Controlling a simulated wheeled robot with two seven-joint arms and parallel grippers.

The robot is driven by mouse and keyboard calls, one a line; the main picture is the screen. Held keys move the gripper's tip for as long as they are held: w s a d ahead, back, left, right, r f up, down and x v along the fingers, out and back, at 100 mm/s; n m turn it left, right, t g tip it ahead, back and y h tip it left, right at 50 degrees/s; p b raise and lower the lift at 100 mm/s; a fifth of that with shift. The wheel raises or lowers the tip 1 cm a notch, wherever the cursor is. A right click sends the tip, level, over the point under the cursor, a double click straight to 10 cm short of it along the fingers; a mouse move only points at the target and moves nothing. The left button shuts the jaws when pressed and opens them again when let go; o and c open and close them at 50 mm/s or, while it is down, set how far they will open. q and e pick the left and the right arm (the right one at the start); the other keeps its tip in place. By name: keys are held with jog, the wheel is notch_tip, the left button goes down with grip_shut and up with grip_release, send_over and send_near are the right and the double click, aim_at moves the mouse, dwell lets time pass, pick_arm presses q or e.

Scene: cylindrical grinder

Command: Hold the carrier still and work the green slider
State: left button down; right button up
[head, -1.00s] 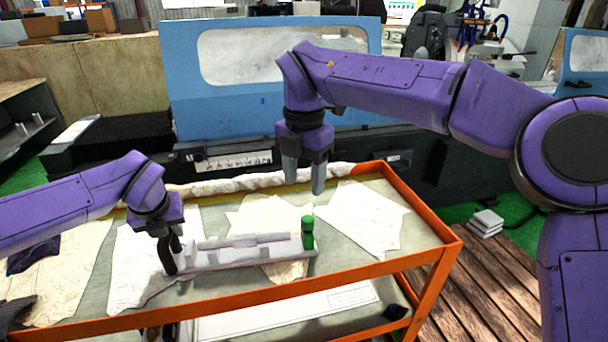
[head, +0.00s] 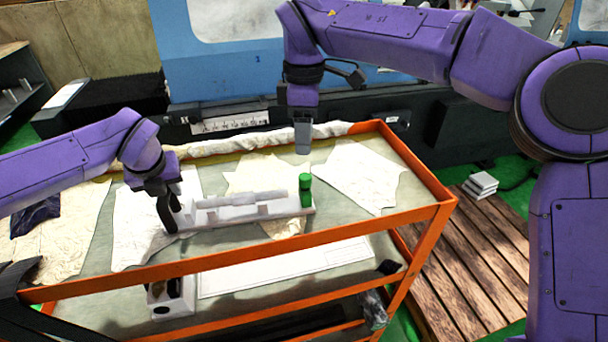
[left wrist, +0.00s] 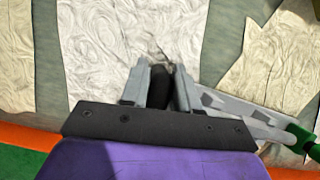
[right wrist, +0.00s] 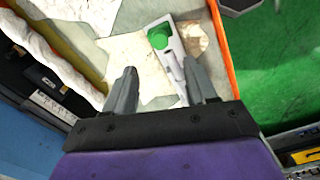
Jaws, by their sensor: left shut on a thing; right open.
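The carrier (head: 240,216) is a long pale grey bar lying on the cart top. The green slider (head: 305,190) stands upright at its right end; it also shows in the left wrist view (left wrist: 304,141) and the right wrist view (right wrist: 158,38). My left gripper (head: 168,212) is at the carrier's left end, shut on a dark upright part of it, seen between the fingers in the left wrist view (left wrist: 182,90). My right gripper (head: 303,145) is above and behind the green slider, empty and apart from it. Its fingers are spread in the right wrist view (right wrist: 160,82).
The cart (head: 420,215) has a raised orange rim around its top. Crumpled pale sheets (head: 355,175) lie under and beside the carrier. A blue machine (head: 220,65) stands behind. The cart top right of the carrier is free of upright objects.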

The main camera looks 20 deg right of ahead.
aim_at(304, 176)
notch_tip(304, 176, down, 11)
jog(key=shift+f, duration=0.2)
